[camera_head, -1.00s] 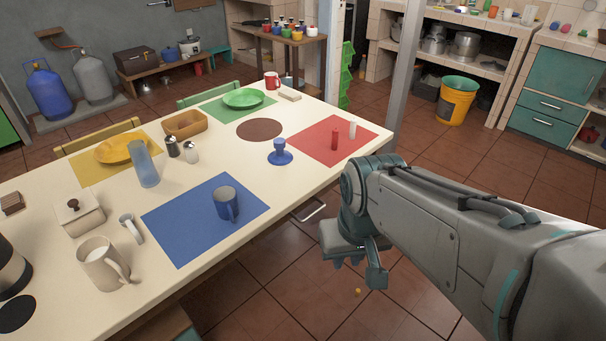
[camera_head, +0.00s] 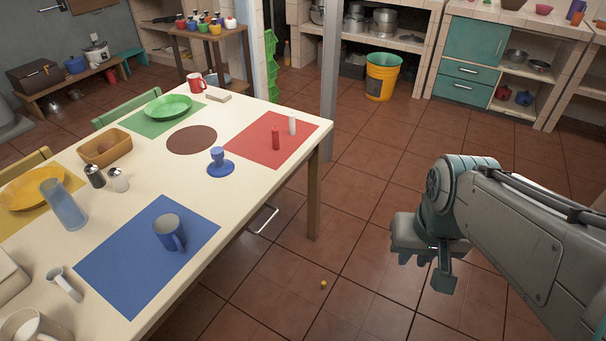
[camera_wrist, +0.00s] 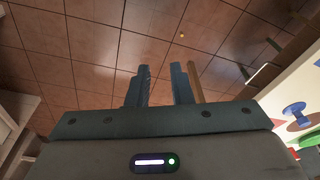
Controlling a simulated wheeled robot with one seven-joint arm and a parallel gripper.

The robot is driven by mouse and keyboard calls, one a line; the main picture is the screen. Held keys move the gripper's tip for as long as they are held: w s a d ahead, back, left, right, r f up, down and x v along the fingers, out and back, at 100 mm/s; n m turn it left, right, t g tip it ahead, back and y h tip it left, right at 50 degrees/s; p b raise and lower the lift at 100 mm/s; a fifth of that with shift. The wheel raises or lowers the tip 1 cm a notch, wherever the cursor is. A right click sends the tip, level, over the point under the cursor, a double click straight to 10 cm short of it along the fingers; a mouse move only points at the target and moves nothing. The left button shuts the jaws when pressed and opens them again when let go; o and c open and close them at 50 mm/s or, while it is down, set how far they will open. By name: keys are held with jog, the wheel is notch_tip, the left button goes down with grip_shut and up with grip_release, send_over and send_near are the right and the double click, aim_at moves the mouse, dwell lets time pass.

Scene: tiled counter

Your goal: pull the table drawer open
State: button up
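The table (camera_head: 215,140) has a cream top and stands on the left in the head view. The drawer's metal handle (camera_head: 263,221) sticks out below the table's right-hand edge; the drawer front is mostly hidden under the top. How far the drawer is out cannot be told. My gripper (camera_head: 424,265) hangs over the floor to the right of the table, well apart from the handle. In the wrist view my gripper (camera_wrist: 161,78) has its two fingers apart with only floor tiles between them. The table top (camera_wrist: 300,88) shows at the right there.
A blue mug (camera_head: 168,234) and several dishes are on the table. A small yellow object (camera_head: 323,284) lies on the floor. Tiled floor between table and gripper is otherwise clear.

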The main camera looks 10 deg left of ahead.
jog(key=w+a+r+m+p, duration=0.1)
jog(key=w+a+p, duration=0.3)
jog(key=w, duration=0.6)
jog(key=m+g+y+p, duration=0.1)
jog(key=m+y+p, duration=0.1)
jog(key=m+p, duration=0.25)
send_over(268, 220)
jog(key=s+d, duration=0.1)
jog(key=d, duration=0.2)
jog(key=s+d+f+x, duration=0.1)
jog(key=d+x, duration=0.1)
jog(key=x, duration=1.1)
jog(key=shift+n, duration=0.45)
jog(key=x, duration=0.4)
jog(key=p+x, duration=0.1)
jog(key=x, duration=0.3)
jog(key=p+x, duration=0.1)
jog(key=x, duration=0.3)
jog(key=shift+s+a+f, duration=0.1)
jog(key=shift+s+f, duration=0.1)
jog(key=shift+s, duration=0.15)
grip_shut()
